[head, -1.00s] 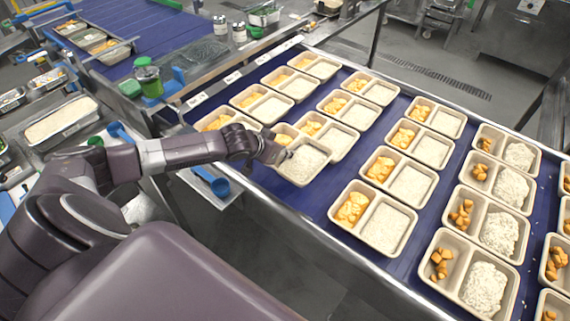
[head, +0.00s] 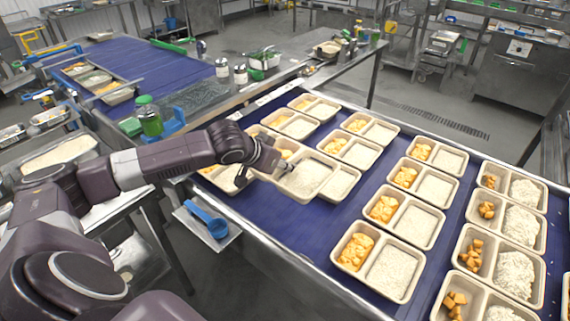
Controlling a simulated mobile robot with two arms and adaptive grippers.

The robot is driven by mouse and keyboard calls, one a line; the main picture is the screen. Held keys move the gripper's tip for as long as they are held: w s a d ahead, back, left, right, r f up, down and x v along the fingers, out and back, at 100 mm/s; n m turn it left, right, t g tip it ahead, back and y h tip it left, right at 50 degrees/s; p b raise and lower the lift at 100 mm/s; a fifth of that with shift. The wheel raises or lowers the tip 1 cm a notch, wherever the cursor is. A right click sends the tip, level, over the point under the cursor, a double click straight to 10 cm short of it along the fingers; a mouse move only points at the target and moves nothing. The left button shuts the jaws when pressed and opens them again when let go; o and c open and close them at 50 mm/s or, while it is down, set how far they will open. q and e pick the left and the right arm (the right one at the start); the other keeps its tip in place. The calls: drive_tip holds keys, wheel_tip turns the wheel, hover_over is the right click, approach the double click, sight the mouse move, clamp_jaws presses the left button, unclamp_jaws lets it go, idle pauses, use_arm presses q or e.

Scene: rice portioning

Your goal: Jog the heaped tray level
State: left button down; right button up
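The tray of rice (head: 307,177) is a beige two-compartment tray near the left end of the line. Its right compartment holds white rice, spread fairly evenly as far as I can tell; my gripper hides most of its left compartment. My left gripper (head: 263,162) is at the tray's left end and appears shut on it. The tray is raised above the belt and overlaps the neighbouring tray (head: 342,186) behind it. My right gripper is out of view.
The blue conveyor belt (head: 300,225) carries rows of similar trays with orange food and rice; those at the right have mounded rice (head: 514,270). Bare belt lies in front of the raised tray. A blue scoop (head: 207,220) rests on a small side shelf.

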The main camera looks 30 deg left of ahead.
use_arm(q)
drive_tip(key=shift+f+b, duration=2.85)
drive_tip(key=shift+f, duration=3.8)
